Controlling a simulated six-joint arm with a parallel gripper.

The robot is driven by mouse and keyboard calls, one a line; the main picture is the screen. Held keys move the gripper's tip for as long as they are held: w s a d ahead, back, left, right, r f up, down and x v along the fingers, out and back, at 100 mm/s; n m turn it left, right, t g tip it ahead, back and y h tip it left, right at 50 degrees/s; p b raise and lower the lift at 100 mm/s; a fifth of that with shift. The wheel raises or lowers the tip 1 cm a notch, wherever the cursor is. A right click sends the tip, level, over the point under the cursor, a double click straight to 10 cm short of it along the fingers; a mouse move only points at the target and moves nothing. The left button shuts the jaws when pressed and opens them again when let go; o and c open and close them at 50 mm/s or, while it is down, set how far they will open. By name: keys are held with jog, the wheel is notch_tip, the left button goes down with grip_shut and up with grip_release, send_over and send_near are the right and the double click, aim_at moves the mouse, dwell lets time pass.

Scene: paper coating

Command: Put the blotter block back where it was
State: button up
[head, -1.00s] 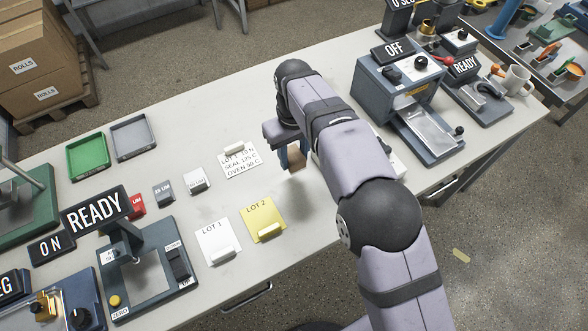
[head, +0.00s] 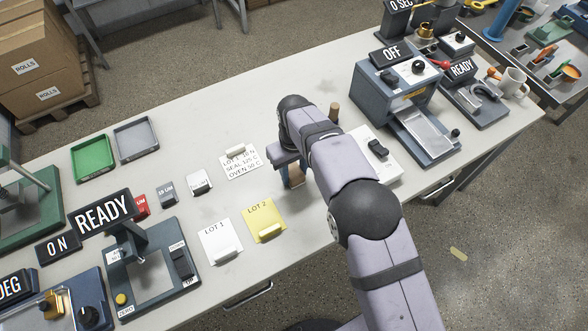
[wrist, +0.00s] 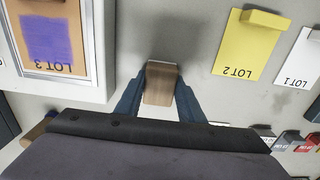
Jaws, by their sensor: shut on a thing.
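The blotter block is a small wooden block (wrist: 162,82) between the two blue fingers of my gripper (wrist: 158,100) in the wrist view. My gripper is shut on it. In the head view, the block (head: 296,182) shows just below the fingers of my gripper (head: 292,172), over the middle of the white table, right of the yellow LOT 2 card (head: 262,225). I cannot tell whether its underside touches the table. My arm hides part of the table behind it.
A white board with a LOT 3 sheet (wrist: 48,38) bearing a purple patch lies left in the wrist view. A settings note (head: 240,162) lies behind. A wooden piece (head: 334,112) stands behind my arm.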

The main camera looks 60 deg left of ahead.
aim_at(294, 171)
jog(key=shift+f, duration=0.2)
jog(key=o, duration=1)
jog(key=shift+r, duration=0.1)
notch_tip(294, 171, up, 12)
jog(key=b, duration=0.4)
jog(key=shift+r, duration=0.15)
